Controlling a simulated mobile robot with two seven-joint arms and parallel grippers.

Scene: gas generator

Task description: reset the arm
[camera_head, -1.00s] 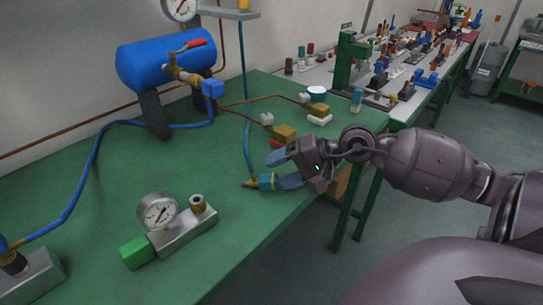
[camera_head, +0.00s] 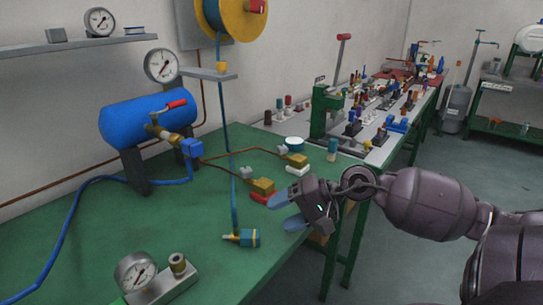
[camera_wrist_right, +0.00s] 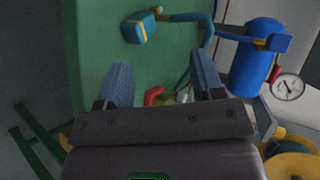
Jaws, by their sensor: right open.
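My right gripper (camera_head: 283,213) is open and empty at the right edge of the green table. Its two blue fingertips stand apart, and they also show in the right wrist view (camera_wrist_right: 163,82). A teal and yellow hose connector (camera_head: 249,238) lies on the table to the left of the fingers, apart from them. It also shows in the right wrist view (camera_wrist_right: 140,27), beyond the fingers. My left gripper is not in view.
The green table (camera_head: 120,230) carries a blue tank (camera_head: 150,121), a pressure gauge block (camera_head: 165,284) and brass valves (camera_head: 262,187) near my right gripper. A yellow hose reel (camera_head: 232,18) hangs on the wall. Open floor lies to the right.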

